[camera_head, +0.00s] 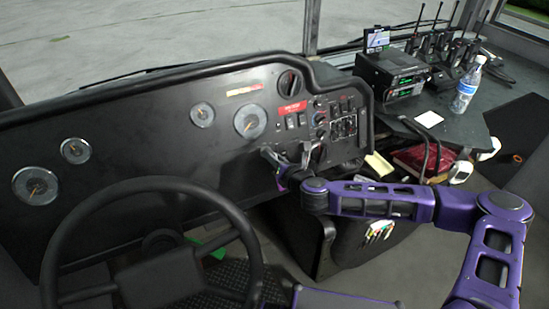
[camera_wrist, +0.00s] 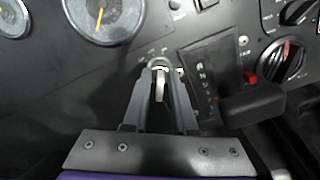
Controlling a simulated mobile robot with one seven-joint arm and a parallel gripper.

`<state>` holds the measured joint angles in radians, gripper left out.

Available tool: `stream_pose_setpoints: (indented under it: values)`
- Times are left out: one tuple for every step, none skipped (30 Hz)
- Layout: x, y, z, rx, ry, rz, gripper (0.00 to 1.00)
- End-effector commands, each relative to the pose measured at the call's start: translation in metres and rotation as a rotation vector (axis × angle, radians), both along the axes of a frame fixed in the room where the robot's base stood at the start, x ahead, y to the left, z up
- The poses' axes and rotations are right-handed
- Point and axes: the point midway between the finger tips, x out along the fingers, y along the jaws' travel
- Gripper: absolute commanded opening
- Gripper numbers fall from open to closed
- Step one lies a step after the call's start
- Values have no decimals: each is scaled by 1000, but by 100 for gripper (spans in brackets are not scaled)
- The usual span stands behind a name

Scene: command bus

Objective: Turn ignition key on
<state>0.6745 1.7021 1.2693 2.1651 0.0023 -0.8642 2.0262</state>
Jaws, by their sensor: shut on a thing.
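The ignition key (camera_wrist: 160,87) is a small pale metal key in the dark dash panel, below the large gauge, in the wrist view. My gripper (camera_wrist: 163,72) is shut on the key, with a grey finger on each side of it. Faint markings show on the panel above the key. In the head view my gripper (camera_head: 270,156) reaches the dash below and right of the large gauge. The key is hidden there by my gripper and wrist.
A shift lever (camera_wrist: 250,103) with a dark handle is close to the right of my gripper. The steering wheel (camera_head: 150,190) stands at the left. Radios (camera_head: 392,72) and a water bottle (camera_head: 465,88) are on the right shelf.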

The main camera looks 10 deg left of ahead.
Motion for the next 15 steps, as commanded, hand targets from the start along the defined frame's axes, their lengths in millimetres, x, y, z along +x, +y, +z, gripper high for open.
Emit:
stream_pose_setpoints:
  values:
    - [0, 0, 0, 19, 17, -9, 0]
    - [0, 0, 0, 28, 23, -13, 0]
    - [0, 0, 0, 39, 34, -18, 0]
    - [0, 0, 0, 47, 39, -22, 0]
    - [0, 0, 0, 53, 45, -25, 0]
    - [0, 0, -1, 61, 51, -29, 0]
    - [0, 0, -1, 66, 55, -31, 0]
    - [0, 0, -1, 70, 58, -33, 0]
    - [0, -1, -1, 75, 62, -36, 0]
    - [0, -1, -1, 78, 64, -37, 0]
    - [0, -1, -1, 80, 66, -38, 0]
    - [0, -1, -1, 82, 68, -39, 0]
    - [0, -1, -1, 83, 67, -39, 0]
    - [0, -1, -1, 84, 68, -40, 0]
    - [0, -1, -1, 85, 69, -40, 0]
